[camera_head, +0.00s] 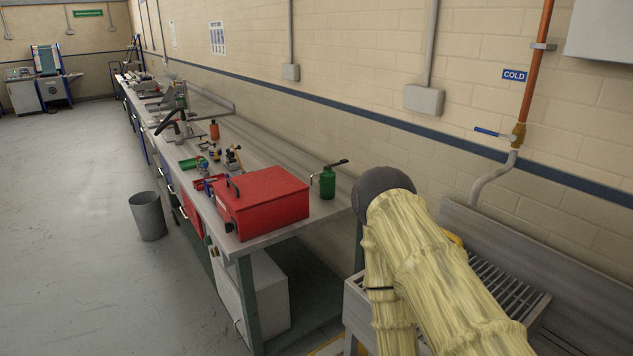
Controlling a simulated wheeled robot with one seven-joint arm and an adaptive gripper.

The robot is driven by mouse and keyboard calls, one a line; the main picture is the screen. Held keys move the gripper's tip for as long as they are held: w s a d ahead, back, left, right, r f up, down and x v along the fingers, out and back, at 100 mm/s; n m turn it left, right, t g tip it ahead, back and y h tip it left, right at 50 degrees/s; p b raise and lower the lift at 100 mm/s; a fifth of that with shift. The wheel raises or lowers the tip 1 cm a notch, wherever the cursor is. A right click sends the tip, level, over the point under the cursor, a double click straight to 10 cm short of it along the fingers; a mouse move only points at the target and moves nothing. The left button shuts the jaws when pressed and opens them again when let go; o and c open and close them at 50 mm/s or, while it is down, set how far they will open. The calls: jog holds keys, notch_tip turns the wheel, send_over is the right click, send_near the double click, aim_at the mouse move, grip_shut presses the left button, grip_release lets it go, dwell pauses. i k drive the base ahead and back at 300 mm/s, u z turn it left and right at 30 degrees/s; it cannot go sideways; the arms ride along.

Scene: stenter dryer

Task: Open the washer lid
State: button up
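A red metal box (262,205) with a flat lid stands near the front end of the long workbench; it looks like the washer, though no label on it can be read. Its lid (266,187) looks closed. A dark handle (233,188) shows at the left of the lid, and a dark round knob or fitting (228,227) is on the lower front left. My arm, in a pale yellow sleeve, fills the lower right, to the right of the box and apart from it in the picture. My gripper is not in view.
A green oil can (327,183) stands right of the box. Tools and small parts lie behind it on the bench (290,158). A slatted metal sink (508,290) is at right, under a pipe with a blue-handled valve (493,134). A grey bin (148,216) stands on open floor at left.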

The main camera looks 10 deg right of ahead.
aim_at(243, 192)
jog(key=z, duration=0.1)
jog(key=k, duration=0.6)
jog(key=u, duration=0.4)
jog(key=i, duration=1.6)
jog(key=z, duration=0.7)
